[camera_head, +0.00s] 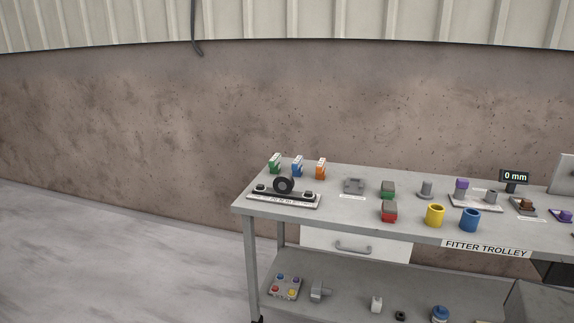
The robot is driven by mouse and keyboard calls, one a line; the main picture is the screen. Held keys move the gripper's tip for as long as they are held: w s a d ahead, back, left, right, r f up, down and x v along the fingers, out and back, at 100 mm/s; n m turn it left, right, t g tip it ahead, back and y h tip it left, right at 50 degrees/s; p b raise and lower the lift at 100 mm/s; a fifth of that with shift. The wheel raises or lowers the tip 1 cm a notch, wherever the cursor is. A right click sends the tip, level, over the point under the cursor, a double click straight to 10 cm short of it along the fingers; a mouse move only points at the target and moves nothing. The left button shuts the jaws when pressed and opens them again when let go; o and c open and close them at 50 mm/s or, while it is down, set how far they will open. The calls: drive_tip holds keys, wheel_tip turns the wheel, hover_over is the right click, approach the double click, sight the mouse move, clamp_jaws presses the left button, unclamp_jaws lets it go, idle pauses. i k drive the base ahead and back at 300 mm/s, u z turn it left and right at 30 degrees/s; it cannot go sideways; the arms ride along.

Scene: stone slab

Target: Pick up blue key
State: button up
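A small upright blue piece (297,168) with a white top stands at the back left of the grey trolley top (330,221). It stands between a similar green piece (274,165) and a similar orange piece (320,170). It is the blue item closest to a key, but it is too small to tell its exact shape. My gripper is not in view.
In front of the pieces lies a plate with a black ring (283,186). To the right stand green and red blocks (389,213), a yellow cup (435,215), a blue cup (469,220) and a display (514,177). The lower shelf holds several items. Floor at left is clear.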

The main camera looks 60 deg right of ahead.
sight(297, 167)
drive_tip(key=i, duration=1.55)
drive_tip(key=z, duration=0.35)
drive_tip(key=i, duration=0.8)
drive_tip(key=z, duration=0.6)
drive_tip(key=i, duration=0.6)
drive_tip(key=z, duration=1.1)
drive_tip(key=i, duration=0.95)
drive_tip(key=z, duration=0.55)
